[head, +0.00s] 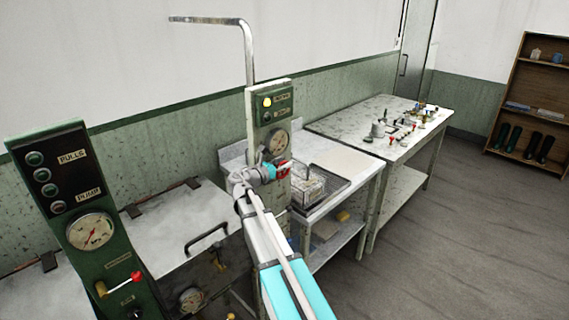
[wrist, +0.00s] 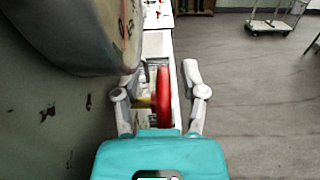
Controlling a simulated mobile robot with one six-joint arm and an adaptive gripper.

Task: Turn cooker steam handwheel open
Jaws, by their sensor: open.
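The red handwheel (head: 284,169) is on the narrow grey-green post (head: 265,105), below its round gauge (head: 277,142). In the wrist view the handwheel (wrist: 163,97) shows nearly edge-on as a tall red band. My gripper (head: 274,173) is at the handwheel, partly covering it in the head view. In the wrist view my gripper (wrist: 160,78) is open, with one finger on each side of the wheel and a visible gap on the right side. A brass-coloured part shows just left of the wheel. I cannot tell whether either finger touches it.
The large gauge housing (wrist: 85,35) is close on the upper left in the wrist view. A wire basket (head: 308,188) sits on the bench right of the post. A green control panel (head: 72,185) stands at left. Open floor (head: 440,240) lies to the right.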

